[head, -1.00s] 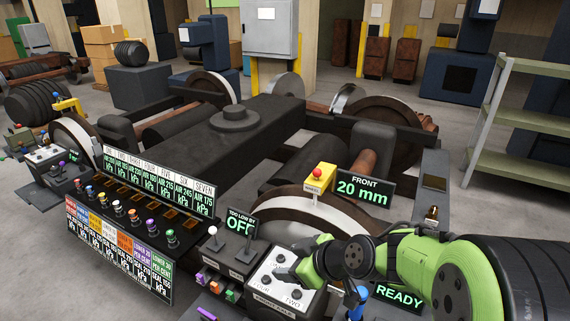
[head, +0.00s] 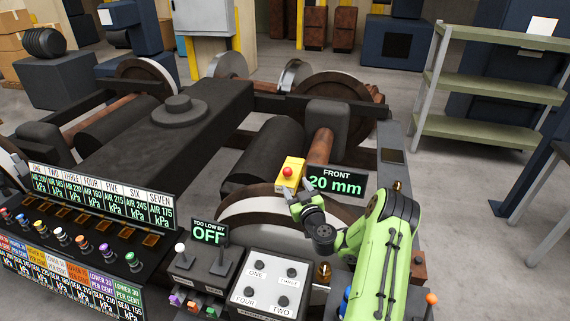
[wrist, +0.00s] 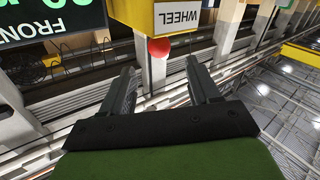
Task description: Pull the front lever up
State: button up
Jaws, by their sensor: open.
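My gripper (head: 299,190) is open and empty, just in front of the yellow box (head: 291,171) with a red ball (head: 287,172). In the wrist view the two fingers of my gripper (wrist: 160,66) point at this red ball (wrist: 159,47) under the yellow box (wrist: 160,14) marked WHEEL. The ball shows between the fingertips, and I cannot tell if they touch it. The green FRONT display (head: 338,182) reads 20 mm beside it. Two small levers, one white-knobbed (head: 180,249) and one dark (head: 222,243), stand on a dark box. I cannot read which is the front lever.
A white button box (head: 268,287) with several black knobs sits at the front. A panel (head: 90,205) of kPa readouts is at left. The display (head: 208,234) above the dark box reads OFF. The large wheelset and frame fill the middle. Green shelves (head: 490,90) stand at right.

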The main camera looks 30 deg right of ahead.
aim_at(289, 174)
jog(key=p+x, duration=0.2)
jog(key=x, duration=0.7)
jog(key=shift+w+p, duration=0.15)
jog(key=shift+p, duration=0.2)
grip_shut()
